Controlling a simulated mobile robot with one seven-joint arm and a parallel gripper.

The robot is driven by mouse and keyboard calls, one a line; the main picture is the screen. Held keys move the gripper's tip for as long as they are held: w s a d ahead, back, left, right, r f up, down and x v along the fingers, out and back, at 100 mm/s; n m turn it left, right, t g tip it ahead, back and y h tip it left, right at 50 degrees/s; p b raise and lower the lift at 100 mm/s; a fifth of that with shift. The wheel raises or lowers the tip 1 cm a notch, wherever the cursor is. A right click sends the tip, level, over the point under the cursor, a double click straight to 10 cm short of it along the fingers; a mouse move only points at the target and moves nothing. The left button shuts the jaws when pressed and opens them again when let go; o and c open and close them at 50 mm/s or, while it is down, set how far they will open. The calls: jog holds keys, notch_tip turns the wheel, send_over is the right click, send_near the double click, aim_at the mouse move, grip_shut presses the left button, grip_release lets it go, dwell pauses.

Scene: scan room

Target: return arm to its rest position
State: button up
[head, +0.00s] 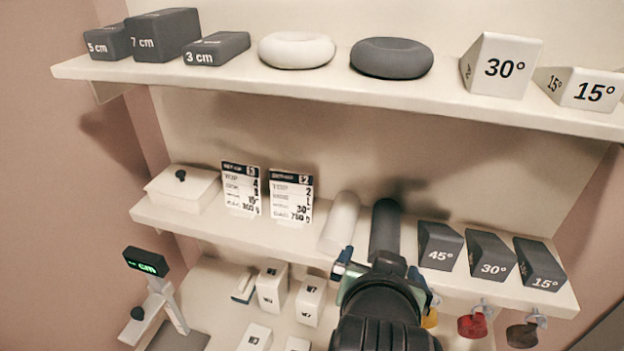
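My black arm (385,325) reaches up from the bottom edge, right of centre, toward the middle shelf. My gripper (383,270) is at its end, seen from behind, in front of the shelf's front edge. Blue-grey parts show on both sides of the wrist. The fingertips are mostly hidden, so whether it is open or shut is unclear. A dark grey roll (386,228) shows just beyond the gripper. Its near end is hidden, and I cannot tell whether the gripper touches it.
The middle shelf (210,222) holds a white roll (341,220), two cards (241,188), a white box (183,188) and dark wedges (438,247). The upper shelf (330,88) carries blocks, rings and wedges. Below are small white blocks (311,298), a green display (146,262) and hanging coloured items (473,326).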

jog(key=w+a+r+n+t+b, duration=0.1)
jog(key=w+r+t, duration=0.15)
jog(key=r, duration=0.25)
jog(key=w+a+r+t+b, duration=0.1)
jog(key=a+r+t, duration=0.15)
jog(key=r, duration=0.25)
jog(key=s+a+r+n+t+y+b, duration=0.1)
jog(key=s+r+t, duration=0.4)
jog(key=r, duration=0.6)
jog(key=s+a+r+n+t+y+b, duration=0.1)
jog(key=s+a+r+n+t+b, duration=0.1)
jog(key=s+r+t, duration=0.4)
notch_tip(320, 180, up, 5)
jog(key=a+b, duration=0.1)
jog(key=a, duration=0.1)
jog(key=shift+a+r+t+y, duration=0.15)
jog(key=shift+a+t+y, duration=0.15)
jog(key=shift+t+y, duration=0.1)
jog(key=shift+c, duration=0.2)
